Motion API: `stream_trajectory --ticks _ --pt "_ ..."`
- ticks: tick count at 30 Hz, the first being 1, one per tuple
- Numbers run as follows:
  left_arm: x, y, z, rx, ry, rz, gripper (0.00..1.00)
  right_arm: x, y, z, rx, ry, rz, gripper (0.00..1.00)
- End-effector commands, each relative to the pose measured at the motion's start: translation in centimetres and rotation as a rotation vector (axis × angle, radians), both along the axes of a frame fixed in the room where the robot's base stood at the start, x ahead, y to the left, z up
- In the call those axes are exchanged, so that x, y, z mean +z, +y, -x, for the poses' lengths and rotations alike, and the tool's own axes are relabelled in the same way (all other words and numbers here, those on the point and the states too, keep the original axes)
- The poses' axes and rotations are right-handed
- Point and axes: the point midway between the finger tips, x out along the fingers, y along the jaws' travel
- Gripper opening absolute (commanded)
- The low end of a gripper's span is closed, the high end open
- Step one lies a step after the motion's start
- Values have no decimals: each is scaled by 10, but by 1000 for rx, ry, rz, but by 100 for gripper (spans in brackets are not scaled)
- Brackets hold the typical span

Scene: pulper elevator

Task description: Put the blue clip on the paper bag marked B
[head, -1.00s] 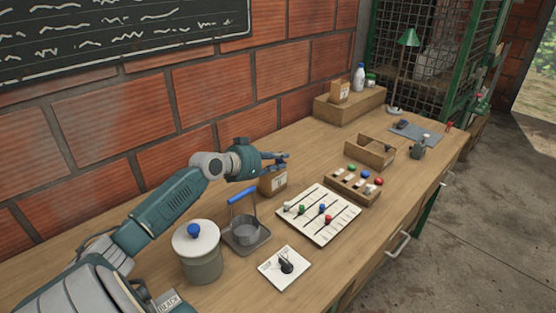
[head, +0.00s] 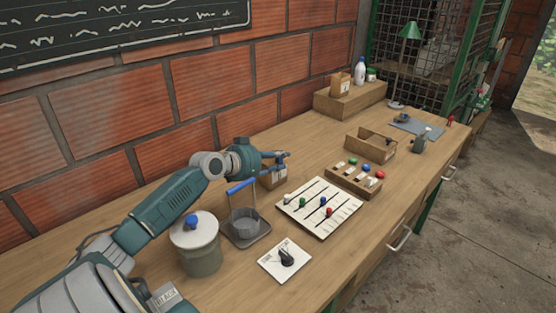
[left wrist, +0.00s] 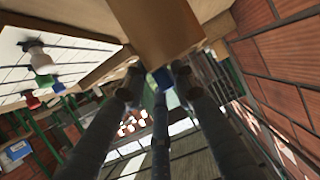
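A small brown paper bag (head: 268,181) stands on the bench by the brick wall. It has a pale label that I cannot read, and my gripper partly hides it. My left gripper (head: 280,160) is right at the bag's top. In the left wrist view the fingers (left wrist: 158,76) close in around a small blue piece, which looks like the blue clip (left wrist: 161,77). The brown bag (left wrist: 158,28) fills the top of that view, close to the fingertips. I cannot tell whether the clip touches the bag. My right gripper is not in view.
A lidded grey pot (head: 201,260), a blue-handled scoop stand (head: 246,238), a white card with a dark knob (head: 270,262) and a white slider board (head: 295,214) stand nearby. A wooden rack (head: 345,184) and open box (head: 365,149) lie beyond. Another bag (head: 340,84) stands on a far riser.

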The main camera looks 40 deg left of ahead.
Motion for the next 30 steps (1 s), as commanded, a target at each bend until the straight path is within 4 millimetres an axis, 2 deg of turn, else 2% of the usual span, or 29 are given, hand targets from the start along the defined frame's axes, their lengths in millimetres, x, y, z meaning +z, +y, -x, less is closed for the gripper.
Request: stream_trajectory --ticks 10,14,30 --pt "0 0 1 0 0 0 42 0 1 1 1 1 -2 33" --pt "1 1 7 0 3 -1 42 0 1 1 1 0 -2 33" --pt "35 5 89 0 3 1 42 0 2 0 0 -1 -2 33"
